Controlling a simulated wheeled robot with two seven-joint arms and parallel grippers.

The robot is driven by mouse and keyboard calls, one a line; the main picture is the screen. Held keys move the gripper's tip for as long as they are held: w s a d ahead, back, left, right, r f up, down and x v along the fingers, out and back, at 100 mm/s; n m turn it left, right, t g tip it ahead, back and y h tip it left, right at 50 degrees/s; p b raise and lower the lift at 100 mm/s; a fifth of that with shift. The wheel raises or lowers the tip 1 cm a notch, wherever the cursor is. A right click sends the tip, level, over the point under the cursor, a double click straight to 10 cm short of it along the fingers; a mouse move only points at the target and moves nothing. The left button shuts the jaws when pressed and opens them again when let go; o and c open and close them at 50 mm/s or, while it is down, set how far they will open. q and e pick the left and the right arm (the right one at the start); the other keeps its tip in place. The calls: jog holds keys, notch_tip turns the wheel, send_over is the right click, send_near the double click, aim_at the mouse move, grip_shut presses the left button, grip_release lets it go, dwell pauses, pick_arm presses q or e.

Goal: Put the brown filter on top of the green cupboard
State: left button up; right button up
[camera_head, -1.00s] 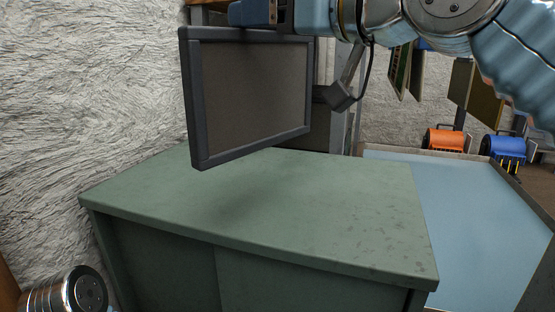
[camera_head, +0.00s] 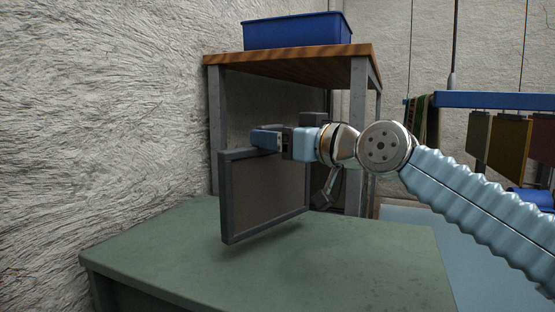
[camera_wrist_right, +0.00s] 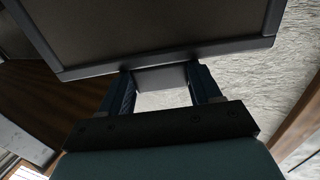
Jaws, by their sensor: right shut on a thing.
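The brown filter (camera_head: 262,202) is a flat panel with a dark grey frame, held upright above the green cupboard (camera_head: 330,265). Its lower edge looks close to the cupboard top; I cannot tell whether it touches. My right gripper (camera_head: 266,139) is shut on the filter's upper frame edge. In the right wrist view the filter (camera_wrist_right: 150,30) fills the top, with the two fingers of the gripper (camera_wrist_right: 160,82) at its frame. My left gripper is not in view.
Behind the cupboard stands a shelf with a wooden top (camera_head: 300,68) bearing a blue bin (camera_head: 298,31). A rough white wall (camera_head: 100,120) is close on the left. Panels hang from a blue rail (camera_head: 495,101) at the right. The cupboard's front top is clear.

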aim_at(275, 158)
jog(key=f, duration=0.1)
jog(key=f+b, duration=0.1)
jog(key=f, duration=0.1)
jog(key=shift+w+f, duration=0.1)
jog(key=shift+w, duration=0.25)
jog(key=shift+s+f, duration=0.1)
jog(key=shift+f, duration=0.1)
jog(key=shift+f+b, duration=0.25)
jog(key=shift+b, duration=0.15)
jog(key=o, duration=1.5)
jog(key=shift+r, duration=0.1)
